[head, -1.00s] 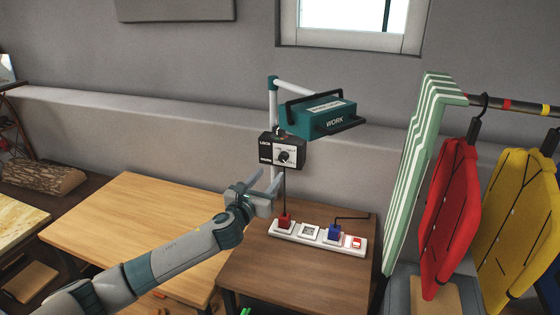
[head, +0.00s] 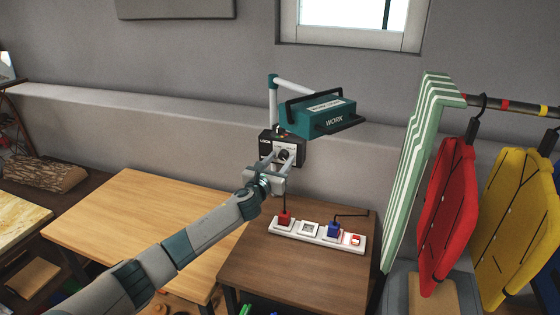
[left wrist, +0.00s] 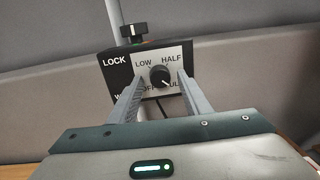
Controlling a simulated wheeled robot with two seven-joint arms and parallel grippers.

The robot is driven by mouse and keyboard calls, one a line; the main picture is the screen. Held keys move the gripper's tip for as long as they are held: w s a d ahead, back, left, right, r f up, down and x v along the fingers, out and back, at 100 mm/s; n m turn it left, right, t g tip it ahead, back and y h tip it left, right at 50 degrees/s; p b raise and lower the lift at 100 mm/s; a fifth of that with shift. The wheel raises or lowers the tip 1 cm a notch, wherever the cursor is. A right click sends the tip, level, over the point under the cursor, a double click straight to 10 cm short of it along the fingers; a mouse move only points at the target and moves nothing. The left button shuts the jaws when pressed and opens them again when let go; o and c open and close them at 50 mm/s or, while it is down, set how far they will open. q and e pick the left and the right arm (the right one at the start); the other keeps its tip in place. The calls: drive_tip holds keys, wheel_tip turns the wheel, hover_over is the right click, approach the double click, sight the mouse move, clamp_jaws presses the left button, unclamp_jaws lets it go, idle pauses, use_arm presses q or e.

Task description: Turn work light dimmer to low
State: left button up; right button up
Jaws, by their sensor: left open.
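The dimmer box (head: 268,146) is black with a white dial plate and hangs on the work light's post above the brown table. In the left wrist view the box (left wrist: 117,72) shows LOCK, LOW, HALF and partly hidden OFF and FULL labels. Its round black knob (left wrist: 160,76) has a pale mark that points to the lower right, toward FULL. The teal work light (head: 318,117) is above the box. My left gripper (head: 280,160) is open in front of the dial; its fingers (left wrist: 156,88) appear on either side of the knob, and contact cannot be told. My right gripper is not in view.
A white power strip (head: 318,234) with red and blue plugs lies on the brown table (head: 290,277) below. A striped green panel (head: 415,160) and red and yellow hanging pieces stand at right.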

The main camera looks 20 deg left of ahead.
use_arm(q)
drive_tip(key=shift+c, duration=0.2)
drive_tip(key=c, duration=1)
